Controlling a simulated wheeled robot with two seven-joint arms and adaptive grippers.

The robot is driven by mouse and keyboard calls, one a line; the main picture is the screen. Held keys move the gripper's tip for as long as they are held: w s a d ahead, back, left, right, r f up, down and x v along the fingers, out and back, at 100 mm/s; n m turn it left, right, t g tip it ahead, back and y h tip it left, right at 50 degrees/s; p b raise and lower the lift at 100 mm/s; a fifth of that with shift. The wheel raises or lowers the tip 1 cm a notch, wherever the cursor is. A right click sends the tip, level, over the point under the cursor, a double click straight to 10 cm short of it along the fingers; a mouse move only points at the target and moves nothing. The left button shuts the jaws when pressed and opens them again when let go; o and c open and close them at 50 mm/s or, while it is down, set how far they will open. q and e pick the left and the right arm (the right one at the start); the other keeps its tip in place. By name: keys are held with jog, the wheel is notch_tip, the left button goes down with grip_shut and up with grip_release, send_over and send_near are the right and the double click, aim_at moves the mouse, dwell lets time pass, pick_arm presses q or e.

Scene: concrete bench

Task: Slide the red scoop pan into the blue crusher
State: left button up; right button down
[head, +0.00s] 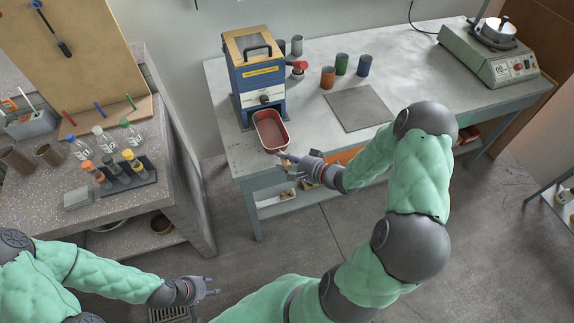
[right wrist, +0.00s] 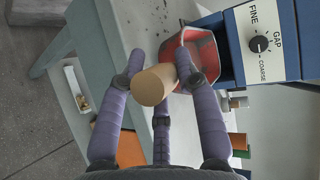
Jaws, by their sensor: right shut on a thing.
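The red scoop pan (head: 269,130) is at the front foot of the blue crusher (head: 257,80), near the bench's front edge. In the right wrist view the pan (right wrist: 200,62) has a round wooden handle (right wrist: 152,85), and its far end is against or just under the crusher's front (right wrist: 262,45); how far in it sits I cannot tell. My right gripper (head: 285,158) is shut on the handle; its purple fingers (right wrist: 155,75) close around it in the right wrist view. My left gripper (head: 209,287) is low over the floor, away from both benches, with its fingers apart and empty.
Brown, green and blue cups (head: 341,64) and a grey plate (head: 360,108) stand on the bench right of the crusher. A hot-plate-like device (head: 490,55) is at the far right. The left bench (head: 130,190) holds bottles and a vial rack (head: 122,178). Floor between benches is open.

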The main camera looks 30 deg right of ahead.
aim_at(271, 133)
jog(key=shift+w+d+f+b, duration=0.1)
jog(key=shift+w+d+b, duration=0.35)
jog(key=shift+w, duration=0.75)
jog(key=shift+w+d+r+b, duration=0.1)
jog(key=shift+w+b, duration=0.55)
jog(key=shift+w, duration=0.55)
jog(key=shift+w+d+f+b, duration=0.1)
jog(key=shift+w+d+b, duration=0.35)
jog(key=shift+w, duration=0.75)
jog(key=shift+w+d, duration=0.1)
jog(key=shift+w, duration=0.75)
jog(key=shift+w+d+f+p, duration=0.1)
jog(key=shift+w+d+p, duration=0.2)
jog(key=shift+w, duration=0.95)
jog(key=shift+w+d+f+p, duration=0.1)
jog(key=shift+w+d+p, duration=0.2)
jog(key=shift+w, duration=0.95)
jog(key=shift+w+d+f+p, duration=0.1)
jog(key=shift+w+d+p, duration=0.2)
jog(key=shift+w, duration=0.95)
jog(key=c, duration=0.8)
grip_release()
jog(key=shift+s, duration=0.1)
jog(key=v, duration=1.1)
jog(key=shift+s+d, duration=0.2)
jog(key=shift+s, duration=0.15)
